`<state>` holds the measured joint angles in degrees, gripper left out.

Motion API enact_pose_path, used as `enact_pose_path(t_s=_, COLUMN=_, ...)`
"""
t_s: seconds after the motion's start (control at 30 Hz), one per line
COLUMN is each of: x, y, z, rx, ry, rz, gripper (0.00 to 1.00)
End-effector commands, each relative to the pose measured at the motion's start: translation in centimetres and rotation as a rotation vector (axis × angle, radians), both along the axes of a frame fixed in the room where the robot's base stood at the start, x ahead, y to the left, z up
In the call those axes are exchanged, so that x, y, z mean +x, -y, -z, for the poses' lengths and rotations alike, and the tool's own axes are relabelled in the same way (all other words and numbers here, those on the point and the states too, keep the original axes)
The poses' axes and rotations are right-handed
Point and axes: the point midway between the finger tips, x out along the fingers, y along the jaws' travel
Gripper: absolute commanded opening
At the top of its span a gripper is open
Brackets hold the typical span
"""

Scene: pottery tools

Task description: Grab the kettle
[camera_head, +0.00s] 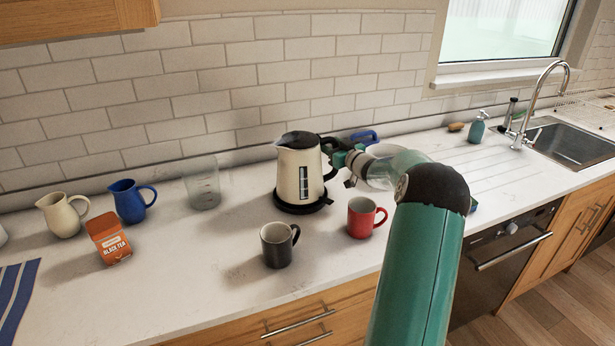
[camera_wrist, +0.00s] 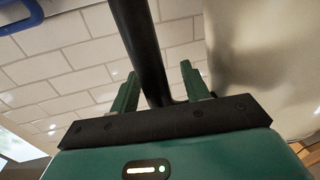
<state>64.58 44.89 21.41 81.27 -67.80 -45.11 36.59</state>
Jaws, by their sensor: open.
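The kettle (camera_head: 298,172) is cream with a black lid, handle and base, and stands upright on the counter near the tiled wall. Its black handle is on its right side. My gripper (camera_head: 338,158) is at that handle, coming from the right. In the wrist view the black handle (camera_wrist: 148,50) runs between the two green fingers of my gripper (camera_wrist: 160,92), which are apart with gaps on both sides. The kettle's cream body (camera_wrist: 258,60) fills the right of that view. The fingertips are small and partly hidden in the head view.
A black mug (camera_head: 276,246) and a red mug (camera_head: 361,218) stand in front of the kettle. A clear measuring jug (camera_head: 202,184), a blue jug (camera_head: 128,202), a cream jug (camera_head: 62,216) and an orange tea box (camera_head: 108,238) stand left. A blue object (camera_head: 364,137) lies behind my gripper.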

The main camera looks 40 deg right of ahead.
Motion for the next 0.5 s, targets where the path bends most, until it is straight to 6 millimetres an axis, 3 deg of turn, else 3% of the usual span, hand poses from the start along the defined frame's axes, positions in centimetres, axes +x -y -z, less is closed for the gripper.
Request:
enact_pose_path(t_s=0.17, x=-0.03, y=0.01, z=-0.01, rx=0.000, ry=0.000, rz=0.000, gripper=0.45)
enact_pose_path(t_s=0.4, x=-0.05, y=0.00, z=-0.01, rx=0.000, ry=-0.001, rz=0.000, gripper=0.00)
enact_pose_path(t_s=0.5, x=-0.06, y=0.01, z=-0.01, rx=0.000, ry=-0.001, rz=0.000, gripper=0.00)
